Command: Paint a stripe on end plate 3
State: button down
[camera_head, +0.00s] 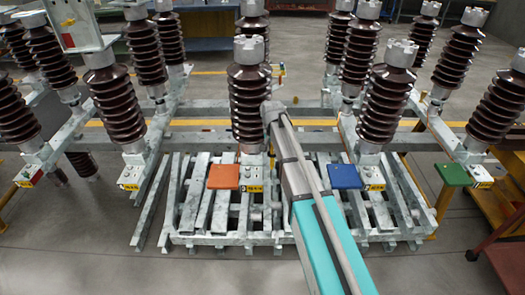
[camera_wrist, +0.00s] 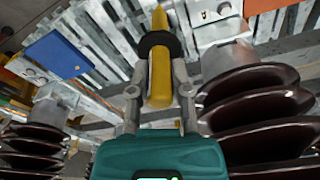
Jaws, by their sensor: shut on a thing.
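In the wrist view my gripper (camera_wrist: 158,85) is shut on a yellow tool (camera_wrist: 159,72) with a black collar, its yellow tip pointing up the picture over grey slats. I see no contact between tip and plate. Pale end plates with small fittings show at upper right (camera_wrist: 215,22) and left (camera_wrist: 28,70). In the head view a row of end plates with yellow labels includes one beside the orange panel (camera_head: 253,174) and one beside the blue panel (camera_head: 373,174). I cannot read which is 3. My arm's end is at the middle insulator; the tool is not discernible there.
Brown ribbed insulators (camera_head: 247,105) stand close around my arm. An orange panel (camera_head: 223,177), a blue panel (camera_head: 345,177) and a green panel (camera_head: 453,174) stick out along the front. A slatted grey frame (camera_head: 205,238) lies below. The floor in front is clear.

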jog(key=a+n, duration=0.4)
jog(key=shift+s+a+f+y, duration=0.1)
jog(key=shift+f+y, duration=0.15)
jog(key=shift+y, duration=0.05)
jog(key=shift+f+b, duration=0.1)
jog(key=shift+b, duration=0.2)
notch_tip(320, 180, down, 8)
jog(key=b, duration=0.8)
jog(key=shift+a, duration=4.55)
jog(key=shift+d, duration=4.65)
notch_tip(320, 180, up, 8)
jog(key=p, duration=0.8)
jog(key=shift+a, duration=0.1)
